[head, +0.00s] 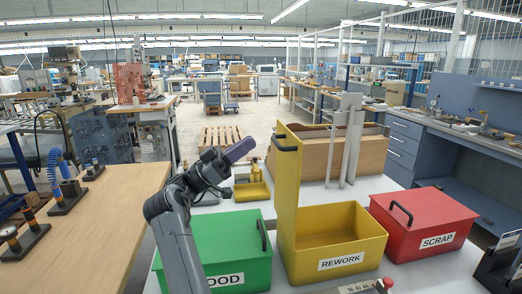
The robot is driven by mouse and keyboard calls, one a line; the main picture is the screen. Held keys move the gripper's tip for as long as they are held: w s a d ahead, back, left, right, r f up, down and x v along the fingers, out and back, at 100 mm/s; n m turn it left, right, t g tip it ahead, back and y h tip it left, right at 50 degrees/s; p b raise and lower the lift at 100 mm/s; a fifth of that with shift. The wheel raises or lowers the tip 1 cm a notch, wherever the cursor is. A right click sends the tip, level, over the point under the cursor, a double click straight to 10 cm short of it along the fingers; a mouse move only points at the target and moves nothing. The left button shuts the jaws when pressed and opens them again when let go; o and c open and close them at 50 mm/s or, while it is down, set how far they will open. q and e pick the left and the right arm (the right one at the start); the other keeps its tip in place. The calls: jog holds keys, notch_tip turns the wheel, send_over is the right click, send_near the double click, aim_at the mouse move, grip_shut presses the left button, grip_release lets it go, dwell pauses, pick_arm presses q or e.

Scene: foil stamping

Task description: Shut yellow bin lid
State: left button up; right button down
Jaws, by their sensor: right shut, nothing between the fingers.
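The yellow bin (345,250), labelled REWORK, stands on the pale table between a green bin and a red bin. Its yellow lid (285,195) stands open and upright along the bin's left side, with a black handle (284,144) near its top. The inside of the bin shows and looks empty. My right gripper (246,146) is shut and empty. It is raised above the green bin, to the left of the upright lid, with its tips pointing toward the lid's upper part. A small gap shows between them. My left gripper is not in view.
The green bin (225,245) is shut, with a black handle; my arm partly covers it. The red SCRAP bin (430,220) is shut. A small yellow fixture (252,187) stands behind the green bin. Grey uprights (350,140) stand behind the yellow bin. A wooden bench (90,225) is at left.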

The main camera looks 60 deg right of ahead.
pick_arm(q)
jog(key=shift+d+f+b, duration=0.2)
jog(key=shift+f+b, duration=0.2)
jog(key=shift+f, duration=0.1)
pick_arm(e)
jog(key=shift+s+d+f, duration=0.2)
jog(key=shift+s+d, duration=0.45)
jog(key=shift+s, duration=0.15)
jog(key=shift+s+d+f, duration=0.15)
jog(key=shift+s+d, duration=0.5)
jog(key=shift+s, duration=0.1)
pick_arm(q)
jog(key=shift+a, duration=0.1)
